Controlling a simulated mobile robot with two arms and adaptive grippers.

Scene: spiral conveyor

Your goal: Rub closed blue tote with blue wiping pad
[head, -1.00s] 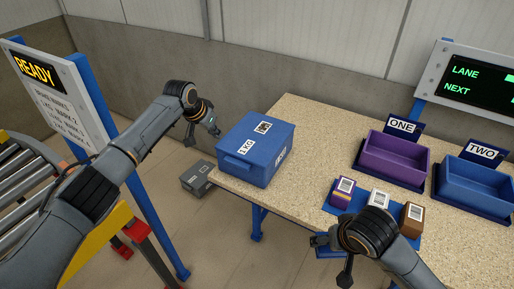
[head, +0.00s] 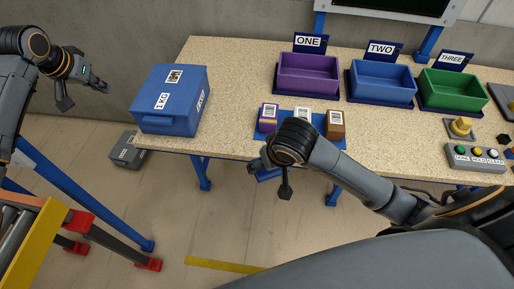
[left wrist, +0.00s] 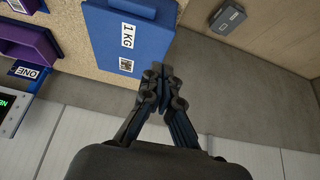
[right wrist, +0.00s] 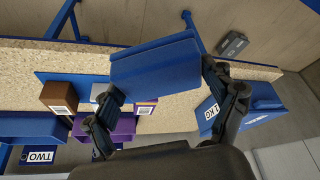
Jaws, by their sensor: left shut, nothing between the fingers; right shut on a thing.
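The closed blue tote (head: 165,122) with "1 KG" labels stands upright at the table's left end. It also shows in the left wrist view (left wrist: 150,40) and at the right of the right wrist view (right wrist: 262,98). My left gripper (head: 100,86) is shut and empty, left of the tote and apart from it. My right gripper (head: 268,172) is at the table's front edge, right of the tote. In the right wrist view it is shut on the blue wiping pad (right wrist: 155,68), which is clear of the tote. In the head view the pad is mostly hidden.
Purple, white and brown boxes (head: 335,124) stand on a blue mat. Purple (head: 308,75), blue (head: 382,82) and green (head: 452,92) bins line the back, with a button box (head: 475,158) at right. A grey box (head: 128,150) is on the floor. Table between tote and mat is clear.

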